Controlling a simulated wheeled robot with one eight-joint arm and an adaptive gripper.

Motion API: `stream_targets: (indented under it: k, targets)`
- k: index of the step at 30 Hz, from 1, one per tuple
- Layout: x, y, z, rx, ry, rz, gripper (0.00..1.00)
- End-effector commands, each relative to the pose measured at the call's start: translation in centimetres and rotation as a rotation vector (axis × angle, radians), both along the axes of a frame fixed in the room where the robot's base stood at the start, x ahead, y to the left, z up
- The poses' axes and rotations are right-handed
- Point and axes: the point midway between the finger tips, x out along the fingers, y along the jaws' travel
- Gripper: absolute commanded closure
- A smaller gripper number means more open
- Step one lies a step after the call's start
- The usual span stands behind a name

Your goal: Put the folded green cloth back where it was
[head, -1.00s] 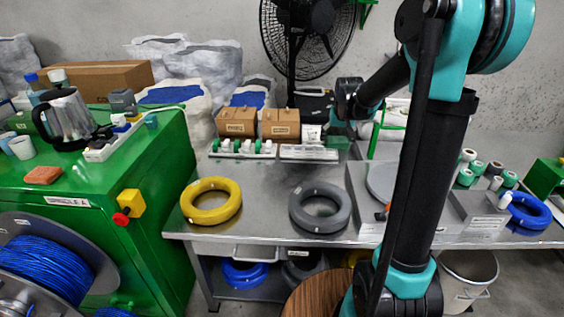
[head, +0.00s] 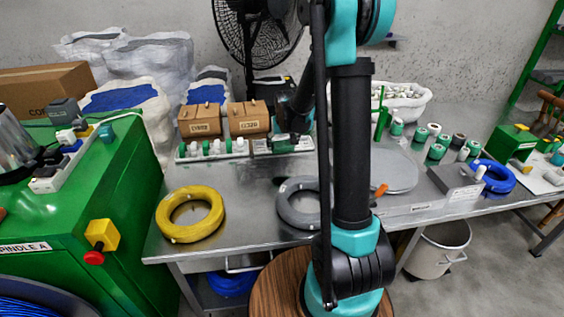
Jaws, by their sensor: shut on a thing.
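My gripper (head: 288,128) points down over the back of the steel table, just left of my arm's upright link, and is partly hidden by my own arm. It is shut on a small dark green piece (head: 282,146), which looks like the folded green cloth. The cloth shows just in front of the cardboard boxes, at the right part of the pale label strip. It is small and dark here, and I cannot tell whether it touches the strip.
A yellow coil (head: 190,214) and a grey coil (head: 300,203) lie on the steel table (head: 243,205). Two cardboard boxes (head: 248,118) stand behind. Several spools (head: 437,150) and a blue coil (head: 495,176) are at right. A white bucket (head: 442,250) stands on the floor.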

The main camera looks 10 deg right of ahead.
Motion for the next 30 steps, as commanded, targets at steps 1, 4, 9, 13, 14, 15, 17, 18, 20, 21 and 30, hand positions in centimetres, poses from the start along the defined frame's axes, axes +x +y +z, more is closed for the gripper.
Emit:
stream_targets:
  k: [1,4,9,13,14,15,17,18,20,21,30]
  targets:
    - [0.1,0.0,-1.2,0.0,0.0,0.0,0.6]
    - [0.0,0.0,-3.1,0.0,0.0,0.0,0.6]
    - [0.0,0.0,-4.7,0.0,0.0,0.0,0.6]
    - [0.0,0.0,-5.3,0.0,0.0,0.0,0.6]
    - [0.0,0.0,-5.5,0.0,0.0,0.0,0.6]
    - [0.0,0.0,-5.9,0.0,0.0,0.0,0.6]
    - [0.1,0.0,-6.7,0.0,0.0,0.0,0.6]
    - [0.0,0.0,-7.2,0.0,0.0,0.0,0.6]
    - [0.1,0.0,-8.0,0.0,0.0,0.0,0.6]
    - [0.0,0.0,-8.4,0.0,0.0,0.0,0.6]
    - [0.0,0.0,-8.7,0.0,0.0,0.0,0.6]
